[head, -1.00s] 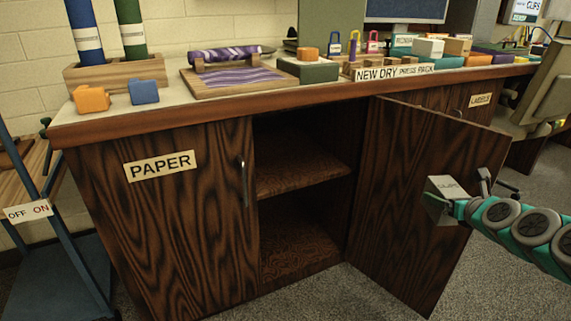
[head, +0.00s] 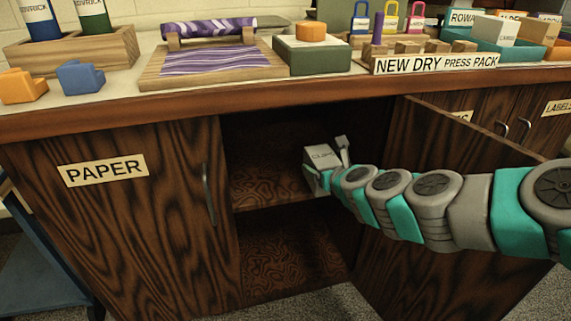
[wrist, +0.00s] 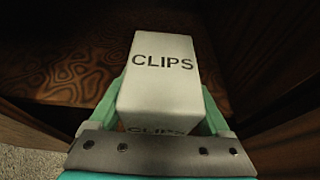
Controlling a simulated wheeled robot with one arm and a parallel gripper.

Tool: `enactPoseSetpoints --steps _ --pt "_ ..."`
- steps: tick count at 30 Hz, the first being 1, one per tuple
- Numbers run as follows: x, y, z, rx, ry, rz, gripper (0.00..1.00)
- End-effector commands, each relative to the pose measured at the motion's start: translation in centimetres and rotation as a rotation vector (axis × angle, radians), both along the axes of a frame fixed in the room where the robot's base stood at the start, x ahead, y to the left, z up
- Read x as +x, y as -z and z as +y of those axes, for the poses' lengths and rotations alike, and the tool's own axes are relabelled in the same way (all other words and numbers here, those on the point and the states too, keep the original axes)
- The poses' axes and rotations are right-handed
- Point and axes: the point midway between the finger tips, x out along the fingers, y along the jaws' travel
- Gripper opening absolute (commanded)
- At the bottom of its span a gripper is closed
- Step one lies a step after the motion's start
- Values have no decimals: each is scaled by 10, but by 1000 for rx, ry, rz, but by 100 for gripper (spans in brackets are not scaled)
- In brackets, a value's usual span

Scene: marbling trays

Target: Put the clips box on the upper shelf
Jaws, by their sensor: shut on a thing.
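The clips box (head: 321,155) is a small pale grey box. In the wrist view the clips box (wrist: 163,75) reads CLIPS and sits between the two teal fingers. My gripper (head: 322,178) is shut on it and holds it at the open right half of the cupboard, near the level of the upper shelf. The upper shelf (head: 270,190) is dark patterned wood inside the cupboard, and its visible part is bare. My arm hides the shelf's right end. I cannot tell whether the box touches the shelf.
The open cupboard door (head: 440,150) stands to the right, behind my arm. The closed PAPER door (head: 130,215) is at the left. The lower compartment (head: 290,260) looks empty. The countertop edge (head: 200,100) runs above the opening.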

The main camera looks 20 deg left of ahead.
Motion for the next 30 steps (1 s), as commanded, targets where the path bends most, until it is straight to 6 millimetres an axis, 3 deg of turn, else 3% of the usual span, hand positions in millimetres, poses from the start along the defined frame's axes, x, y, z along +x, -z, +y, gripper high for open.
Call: enactPoseSetpoints --steps 18,27,30 --pt "28 9 115 -2 -3 -5 11" --pt "33 12 140 -1 -3 -3 11" --pt "33 31 138 -2 0 0 11"
